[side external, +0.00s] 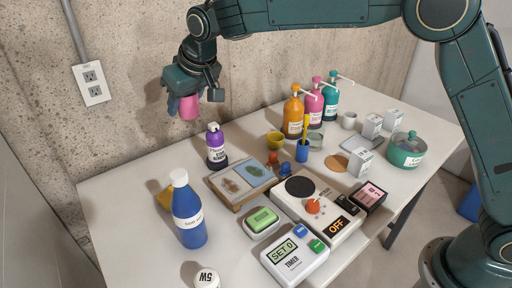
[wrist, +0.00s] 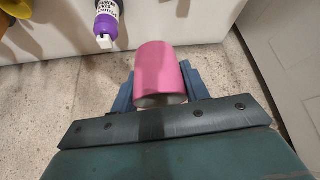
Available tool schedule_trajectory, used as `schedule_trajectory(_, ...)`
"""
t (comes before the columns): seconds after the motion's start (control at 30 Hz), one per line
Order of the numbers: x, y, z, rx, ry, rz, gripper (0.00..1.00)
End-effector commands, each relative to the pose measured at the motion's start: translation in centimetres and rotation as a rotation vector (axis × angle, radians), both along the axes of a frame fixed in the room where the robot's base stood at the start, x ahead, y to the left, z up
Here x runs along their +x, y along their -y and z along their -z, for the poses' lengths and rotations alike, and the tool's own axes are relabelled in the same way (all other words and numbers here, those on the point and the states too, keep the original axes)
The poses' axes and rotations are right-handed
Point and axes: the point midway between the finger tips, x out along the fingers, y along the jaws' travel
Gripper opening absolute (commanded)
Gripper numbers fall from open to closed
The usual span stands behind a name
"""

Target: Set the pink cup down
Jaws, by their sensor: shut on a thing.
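The pink cup (side external: 188,107) is in the air in the side external view, in front of the concrete wall and above the back left part of the table. My gripper (side external: 187,100) is shut on it. In the wrist view the pink cup (wrist: 160,72) lies between the two blue fingers of my gripper (wrist: 160,92). Its pale rim faces my palm. The table (side external: 130,178) is well below the cup, and nothing touches the cup but the fingers.
A purple bottle (side external: 216,147) stands nearest below the cup. A blue bottle (side external: 187,212), a picture board (side external: 243,182), a hotplate (side external: 325,222) and a timer (side external: 294,258) are in front. Pump bottles (side external: 313,104) stand at the back. The back left corner of the table is clear.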

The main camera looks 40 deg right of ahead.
Motion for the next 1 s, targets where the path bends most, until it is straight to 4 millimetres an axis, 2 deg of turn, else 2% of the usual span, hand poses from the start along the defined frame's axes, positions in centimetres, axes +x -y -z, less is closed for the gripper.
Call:
schedule_trajectory(0.03, -0.7, -1.8, 0.0, -0.001, -0.001, -0.007, 0.24)
schedule_trajectory(0.2, -3.1, -6.8, -0.1, -0.001, -0.001, -0.007, 0.24)
schedule_trajectory(0.4, -6.5, -12.1, -0.2, 0.0, -0.001, -0.004, 0.24)
schedule_trajectory(0.5, -8.0, -14.2, -0.3, 0.0, -0.001, -0.001, 0.24)
schedule_trajectory(0.83, -11.8, -18.5, -0.4, -0.001, -0.001, 0.001, 0.24)
schedule_trajectory(1.0, -11.6, -18.2, 1.8, -0.003, -0.001, 0.004, 0.24)
